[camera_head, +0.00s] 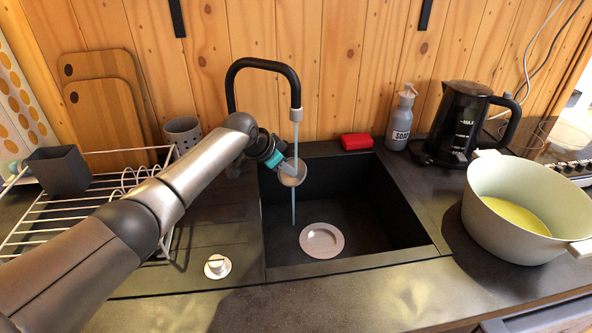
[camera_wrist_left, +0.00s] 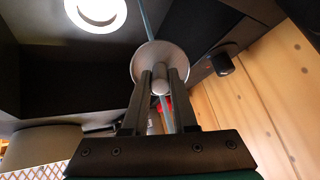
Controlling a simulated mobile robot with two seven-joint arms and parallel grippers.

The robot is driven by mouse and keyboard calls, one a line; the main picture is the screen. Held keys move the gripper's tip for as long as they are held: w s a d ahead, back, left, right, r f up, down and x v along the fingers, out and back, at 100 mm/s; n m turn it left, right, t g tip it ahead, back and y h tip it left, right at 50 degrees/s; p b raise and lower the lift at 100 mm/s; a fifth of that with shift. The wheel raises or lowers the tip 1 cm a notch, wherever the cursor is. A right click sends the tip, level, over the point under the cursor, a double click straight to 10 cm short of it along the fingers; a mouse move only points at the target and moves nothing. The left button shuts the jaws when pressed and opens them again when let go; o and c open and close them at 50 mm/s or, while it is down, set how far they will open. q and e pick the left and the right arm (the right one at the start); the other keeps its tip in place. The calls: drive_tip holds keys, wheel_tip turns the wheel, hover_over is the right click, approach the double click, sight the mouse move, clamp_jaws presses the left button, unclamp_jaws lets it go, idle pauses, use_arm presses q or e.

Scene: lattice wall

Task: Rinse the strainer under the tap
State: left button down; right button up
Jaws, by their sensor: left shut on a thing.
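The black tap (camera_head: 262,63) arches over the dark sink (camera_head: 357,210), and a thin stream of water (camera_head: 296,132) runs straight down from its spout. My left gripper (camera_head: 283,165) is shut on the handle of the small round strainer (camera_head: 293,174) and holds it above the sink basin. The strainer lines up with the stream, which shows above and below it. In the left wrist view the strainer (camera_wrist_left: 147,58) is a pale round bowl beyond the finger tips (camera_wrist_left: 161,77), with the stream meeting its edge. My right gripper is not in view.
A pale round drain cover (camera_head: 322,241) lies on the basin floor. A red sponge (camera_head: 356,142), a soap bottle (camera_head: 401,118) and a black kettle (camera_head: 462,118) stand behind. A large pot (camera_head: 487,217) is at right, a dish rack (camera_head: 52,222) at left.

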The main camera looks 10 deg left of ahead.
use_arm(q)
drive_tip(key=shift+w+d, duration=0.1)
drive_tip(key=shift+d, duration=0.15)
drive_tip(key=shift+w+d, duration=0.15)
drive_tip(key=shift+d, duration=0.15)
drive_tip(key=shift+s+d+r+p, duration=0.35)
drive_tip(key=shift+d+p, duration=0.05)
drive_tip(key=shift+p, duration=0.6)
drive_tip(key=s+d+r+p, duration=0.2)
drive_tip(key=s+d+p, duration=0.3)
drive_tip(key=p, duration=0.6)
drive_tip(key=shift+d+r, duration=0.2)
drive_tip(key=shift+d, duration=0.3)
drive_tip(key=shift+s, duration=0.1)
